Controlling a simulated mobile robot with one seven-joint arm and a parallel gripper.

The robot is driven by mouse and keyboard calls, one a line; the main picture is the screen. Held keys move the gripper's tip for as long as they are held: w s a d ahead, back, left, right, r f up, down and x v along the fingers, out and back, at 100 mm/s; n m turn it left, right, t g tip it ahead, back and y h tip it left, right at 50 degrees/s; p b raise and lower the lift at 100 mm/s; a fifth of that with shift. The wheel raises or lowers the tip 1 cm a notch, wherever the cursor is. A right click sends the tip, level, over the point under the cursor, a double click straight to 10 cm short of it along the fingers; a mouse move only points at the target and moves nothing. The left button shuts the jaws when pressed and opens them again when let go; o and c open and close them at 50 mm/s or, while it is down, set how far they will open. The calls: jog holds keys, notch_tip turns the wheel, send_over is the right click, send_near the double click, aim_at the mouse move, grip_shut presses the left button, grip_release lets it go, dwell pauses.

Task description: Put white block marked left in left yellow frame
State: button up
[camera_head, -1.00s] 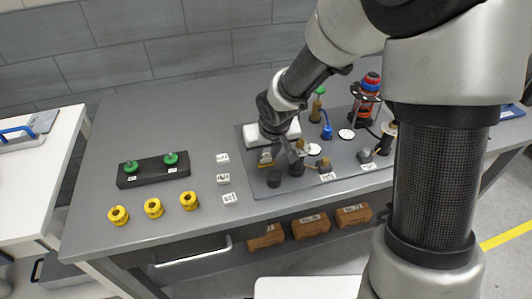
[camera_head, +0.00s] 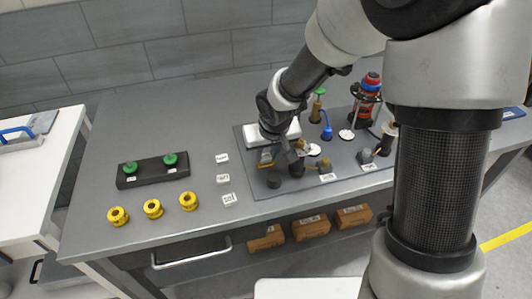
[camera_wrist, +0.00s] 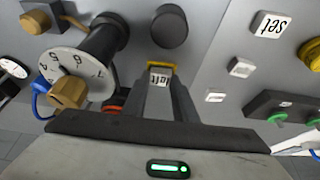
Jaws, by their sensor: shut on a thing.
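The white block marked "left" (camera_wrist: 160,79) is between my fingers in the wrist view, its lettering facing the camera. My gripper (camera_wrist: 163,82) is shut on it. A yellow frame (camera_wrist: 160,65) shows just beyond the block, at its upper edge in the picture. I cannot tell whether the block is seated in the frame or just above it. In the head view the yellow frame (camera_head: 264,164) shows on the grey panel (camera_head: 250,143), partly hidden by my gripper (camera_head: 270,155).
A black round knob (camera_wrist: 170,26) and a large numbered dial (camera_wrist: 72,72) stand close to my gripper. Several white blocks, one marked "set" (camera_wrist: 270,25), lie off the panel. Yellow rings (camera_head: 153,208) and a black base with green knobs (camera_head: 153,170) are at left.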

jog(key=shift+f, duration=0.2)
jog(key=o, duration=1.1)
jog(key=shift+r, duration=0.1)
notch_tip(320, 180, up, 7)
jog(key=p, duration=0.5)
jog(key=s+d+r+m+h+p, duration=0.1)
jog(key=s+d+r+p, duration=0.1)
jog(key=s+d+r, duration=0.35)
jog(key=s+d+r+m+t+p, duration=0.1)
jog(key=s+d+r, duration=0.2)
jog(key=r, duration=0.6)
jog(key=s+d+r+h+p, duration=0.1)
jog(key=s+d+r+p, duration=0.1)
jog(key=s+d+r, duration=0.35)
jog(key=s+r+m+p, duration=0.1)
jog(key=s+r, duration=0.4)
jog(key=s, duration=0.3)
jog(key=shift+s+r+y+p, duration=0.15)
jog(key=shift+r+y+p, duration=0.15)
jog(key=shift+y, duration=0.1)
